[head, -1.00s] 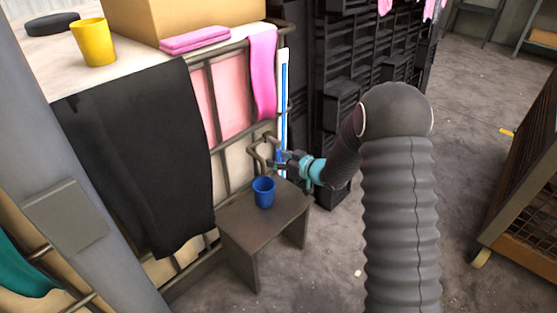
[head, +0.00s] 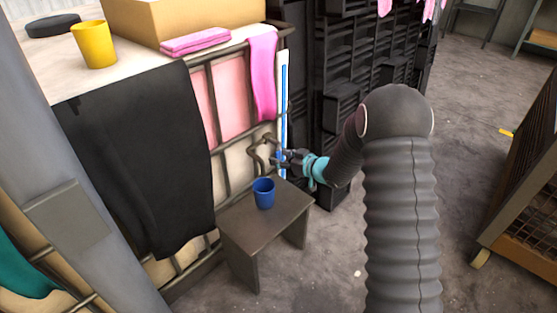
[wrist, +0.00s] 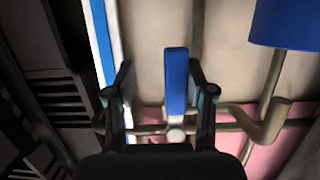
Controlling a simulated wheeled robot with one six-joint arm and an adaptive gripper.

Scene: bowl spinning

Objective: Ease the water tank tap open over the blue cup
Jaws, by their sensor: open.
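The blue cup (head: 264,194) stands upright on a small dark bench, below the tap. In the wrist view, part of the cup (wrist: 285,25) shows at the top right. The tap is a bent brown pipe (wrist: 238,116) with a blue lever handle (wrist: 176,80). The pipe (head: 257,158) also shows in the head view, on the front of the caged tank (head: 226,100). My gripper (wrist: 161,72) is open, with one finger on either side of the blue handle and gaps visible. In the head view my gripper (head: 286,161) is at the tap, right of the pipe.
The bench (head: 240,224) stands against the tank's cage. A black cloth (head: 140,160) and a pink cloth (head: 263,75) hang over the cage. A yellow cup (head: 94,45) stands on top. Black crates (head: 345,95) are stacked behind my arm.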

